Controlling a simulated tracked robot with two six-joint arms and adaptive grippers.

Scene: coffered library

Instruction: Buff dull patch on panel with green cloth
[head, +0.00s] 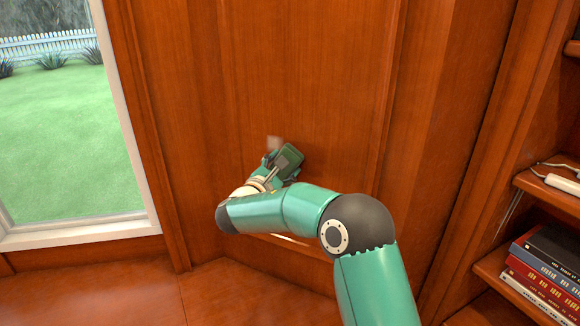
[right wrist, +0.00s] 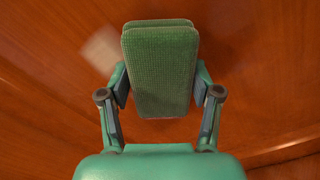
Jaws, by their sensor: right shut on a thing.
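The green cloth (right wrist: 160,75) is a thick folded pad in the right wrist view, and my right gripper (right wrist: 160,92) is shut on its sides. In the head view the cloth (head: 288,158) is at the reddish wood panel (head: 300,70), held in the right gripper (head: 282,168). I cannot tell whether the cloth touches the panel. The dull patch (head: 274,143) is a small pale spot just above and left of the cloth. In the right wrist view the patch (right wrist: 101,48) lies left of the cloth's upper end, partly hidden by it. My left gripper is not in view.
A window (head: 60,120) with a white frame stands at the left. At the right, shelves hold several books (head: 548,270) and a white corded object (head: 562,184). Raised trim borders the panel on both sides. The panel above the patch is clear.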

